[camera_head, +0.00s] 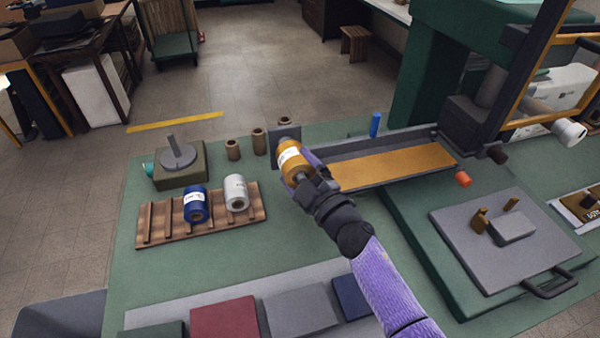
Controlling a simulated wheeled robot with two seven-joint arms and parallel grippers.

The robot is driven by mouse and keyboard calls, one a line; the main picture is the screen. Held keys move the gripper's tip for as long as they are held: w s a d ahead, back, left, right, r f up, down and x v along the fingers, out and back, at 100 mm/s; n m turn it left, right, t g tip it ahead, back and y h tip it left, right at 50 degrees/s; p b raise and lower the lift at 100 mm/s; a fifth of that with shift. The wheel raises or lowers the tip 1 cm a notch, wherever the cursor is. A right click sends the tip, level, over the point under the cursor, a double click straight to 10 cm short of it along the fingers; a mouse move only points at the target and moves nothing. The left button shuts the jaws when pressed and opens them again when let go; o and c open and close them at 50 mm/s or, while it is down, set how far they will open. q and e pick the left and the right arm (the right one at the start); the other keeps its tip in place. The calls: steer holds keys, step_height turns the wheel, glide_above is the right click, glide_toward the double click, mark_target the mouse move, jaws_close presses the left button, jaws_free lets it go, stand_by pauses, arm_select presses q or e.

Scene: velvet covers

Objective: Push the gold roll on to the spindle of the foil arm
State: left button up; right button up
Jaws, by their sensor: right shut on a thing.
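The gold roll (291,158), with a white label band, is held over the green bench just left of the foil tray. My right gripper (308,180), on a purple-sleeved arm coming from the lower right, is shut on it from the near side. A dark upright plate (278,132) stands right behind the roll, at the left end of the grey tray with the gold foil strip (385,165). I take this as part of the foil arm. No spindle shows there; the roll and gripper cover that spot, so I cannot tell whether the roll is around it. My left gripper is not in view.
A wooden rack (160,224) holds a blue roll (196,205) and a white roll (236,193). A stand with a grey disc and post (178,156) and several small brown cores (233,149) are behind. The large green press (430,70) stands right; coloured covers (225,318) lie in front.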

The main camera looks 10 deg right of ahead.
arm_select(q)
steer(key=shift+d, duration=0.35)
